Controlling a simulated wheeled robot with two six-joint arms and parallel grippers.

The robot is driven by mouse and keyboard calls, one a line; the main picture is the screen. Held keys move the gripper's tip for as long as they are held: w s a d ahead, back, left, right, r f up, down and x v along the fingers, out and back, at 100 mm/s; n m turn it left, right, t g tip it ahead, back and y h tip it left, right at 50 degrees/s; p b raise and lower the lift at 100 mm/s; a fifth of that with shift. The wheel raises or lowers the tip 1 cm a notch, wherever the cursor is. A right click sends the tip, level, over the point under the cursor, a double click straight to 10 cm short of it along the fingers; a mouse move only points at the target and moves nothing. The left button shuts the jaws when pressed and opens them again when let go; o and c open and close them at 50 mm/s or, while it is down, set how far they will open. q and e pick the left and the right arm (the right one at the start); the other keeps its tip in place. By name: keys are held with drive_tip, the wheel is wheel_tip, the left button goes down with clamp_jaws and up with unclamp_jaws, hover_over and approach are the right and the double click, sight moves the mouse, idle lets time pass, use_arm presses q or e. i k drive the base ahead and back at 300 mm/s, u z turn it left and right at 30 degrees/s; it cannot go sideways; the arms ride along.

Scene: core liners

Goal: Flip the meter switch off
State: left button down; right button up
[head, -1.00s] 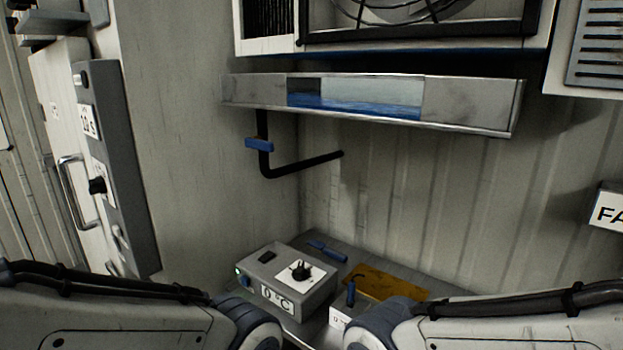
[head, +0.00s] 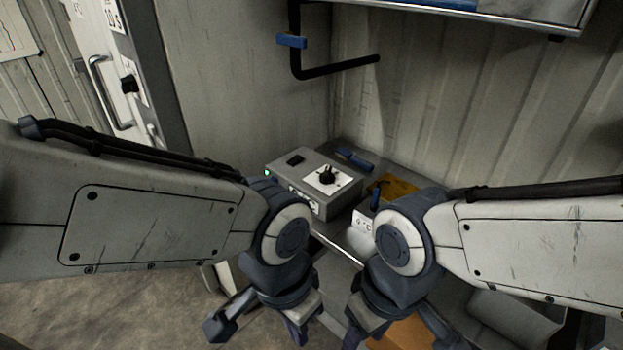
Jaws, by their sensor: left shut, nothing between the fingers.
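A grey meter box (head: 345,205) stands on the bench in the corner. Its top has a black switch (head: 295,160) at the left and a black knob (head: 327,176) on a white plate. A small green light (head: 267,172) shows at its left end. My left arm hides part of its front label. My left gripper (head: 297,332) hangs low in front of the bench, below and apart from the meter, shut and empty. My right gripper (head: 353,336) hangs beside it; its fingertips are cut by the bottom edge, so its opening cannot be told.
A small white box with a blue handle (head: 375,198), a yellow-brown sheet (head: 400,187) and a blue item (head: 355,160) lie beside the meter. A black pipe with a blue clamp (head: 291,41) runs above.

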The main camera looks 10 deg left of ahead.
sight(297, 158)
drive_tip(key=u, duration=0.5)
drive_tip(key=k, duration=0.6)
drive_tip(key=u, duration=0.85)
drive_tip(key=i, duration=0.85)
drive_tip(key=z, duration=0.8)
drive_tip(key=i, duration=0.6)
drive_tip(key=z, duration=0.6)
